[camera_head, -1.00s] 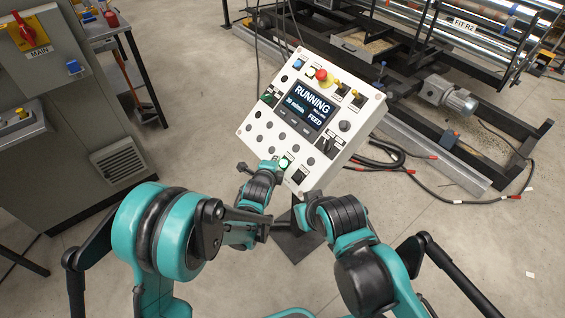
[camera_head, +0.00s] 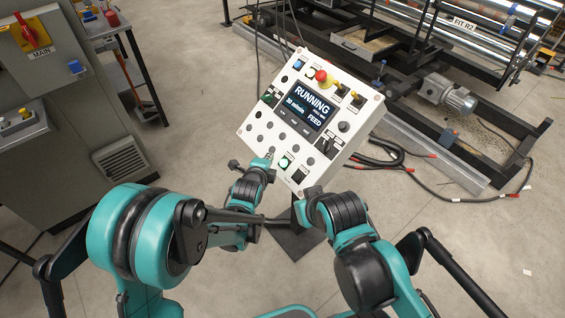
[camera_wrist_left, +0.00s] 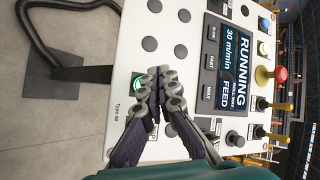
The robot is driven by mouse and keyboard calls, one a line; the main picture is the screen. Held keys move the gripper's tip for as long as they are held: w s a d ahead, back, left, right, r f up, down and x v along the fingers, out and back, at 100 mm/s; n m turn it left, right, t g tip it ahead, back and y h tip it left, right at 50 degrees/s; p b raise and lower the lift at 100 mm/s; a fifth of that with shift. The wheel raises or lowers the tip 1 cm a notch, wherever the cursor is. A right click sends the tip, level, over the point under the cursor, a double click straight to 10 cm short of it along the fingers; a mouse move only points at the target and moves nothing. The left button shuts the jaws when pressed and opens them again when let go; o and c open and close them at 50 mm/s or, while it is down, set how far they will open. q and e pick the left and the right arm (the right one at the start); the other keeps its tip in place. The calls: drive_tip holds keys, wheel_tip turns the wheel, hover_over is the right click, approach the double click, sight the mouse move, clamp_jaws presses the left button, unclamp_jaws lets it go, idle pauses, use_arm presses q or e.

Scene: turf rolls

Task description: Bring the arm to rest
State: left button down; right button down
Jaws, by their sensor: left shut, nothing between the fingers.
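My left gripper (camera_head: 269,158) is shut and empty. In the head view its tips are at the lower edge of the white control panel (camera_head: 262,117), just left of the lit green button (camera_head: 285,162). In the left wrist view the closed fingers (camera_wrist_left: 160,76) lie over the panel, beside the green button (camera_wrist_left: 137,84), which they partly cover. I cannot tell whether the tips touch the panel. The panel's screen (camera_head: 311,105) reads RUNNING and FEED. My right arm is bent at the lower right of the panel; its gripper cannot be made out.
The panel stands on a post with a dark base plate (camera_head: 299,243). A red emergency button (camera_head: 321,75) and yellow-tipped switches are on its upper part. A grey cabinet (camera_head: 75,125) stands left. The roller machine (camera_head: 450,60) and a black cable (camera_head: 385,155) are right.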

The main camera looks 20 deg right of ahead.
use_arm(q)
drive_tip(key=s+a+r+n+y, duration=0.1)
drive_tip(key=s+a+r+n, duration=0.2)
drive_tip(key=a, duration=0.4)
drive_tip(key=s+a+r+n+g+y, duration=0.1)
drive_tip(key=s+a+r+n, duration=0.1)
drive_tip(key=a+r+n, duration=0.4)
drive_tip(key=s+a+r+n+y, duration=0.1)
drive_tip(key=s+a+n+y, duration=0.15)
drive_tip(key=a, duration=0.45)
drive_tip(key=s+a+n+g+y, duration=0.1)
drive_tip(key=s+a+n+g, duration=0.1)
drive_tip(key=s+a+n, duration=1)
drive_tip(key=s+a, duration=0.2)
drive_tip(key=s, duration=0.3)
drive_tip(key=shift+s+f+n+g, duration=0.25)
drive_tip(key=shift+f+n+g, duration=0.05)
drive_tip(key=shift+n, duration=0.05)
drive_tip(key=shift+y, duration=0.25)
